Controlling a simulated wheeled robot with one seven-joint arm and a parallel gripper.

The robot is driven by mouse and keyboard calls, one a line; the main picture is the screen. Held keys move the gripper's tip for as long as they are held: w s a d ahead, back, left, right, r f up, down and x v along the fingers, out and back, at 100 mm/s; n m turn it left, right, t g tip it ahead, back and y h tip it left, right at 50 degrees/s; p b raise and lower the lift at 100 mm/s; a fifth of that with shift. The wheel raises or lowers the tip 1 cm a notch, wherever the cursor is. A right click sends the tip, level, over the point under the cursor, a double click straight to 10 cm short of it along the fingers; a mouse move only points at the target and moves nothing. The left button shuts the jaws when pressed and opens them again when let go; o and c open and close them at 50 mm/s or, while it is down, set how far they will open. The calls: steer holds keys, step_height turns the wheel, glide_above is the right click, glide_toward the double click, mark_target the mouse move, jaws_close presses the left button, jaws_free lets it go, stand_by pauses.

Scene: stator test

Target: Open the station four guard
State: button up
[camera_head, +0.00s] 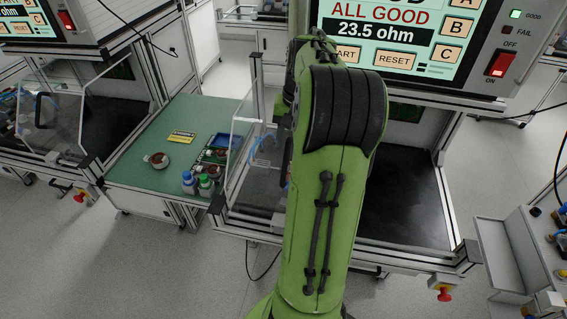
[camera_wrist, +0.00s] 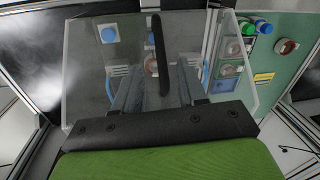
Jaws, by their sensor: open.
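No station number is legible. In the wrist view the clear panel (camera_wrist: 85,75) fills the middle, with an upright black bar handle (camera_wrist: 158,55). My gripper (camera_wrist: 158,85) is open, its two grey fingers apart on either side of the handle in the picture. I see no clear contact, and depth between fingers and handle is hard to tell.
Another station's clear guard (camera_head: 50,125) is farther left. A red emergency button (camera_head: 444,294) sits at the front right.

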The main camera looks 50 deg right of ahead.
mark_target(286, 160)
steer(key=f, duration=0.5)
steer(key=w+f+b, duration=0.1)
steer(key=f, duration=0.1)
steer(key=shift+a+f, duration=0.25)
steer(key=shift+s, duration=0.1)
jaws_close()
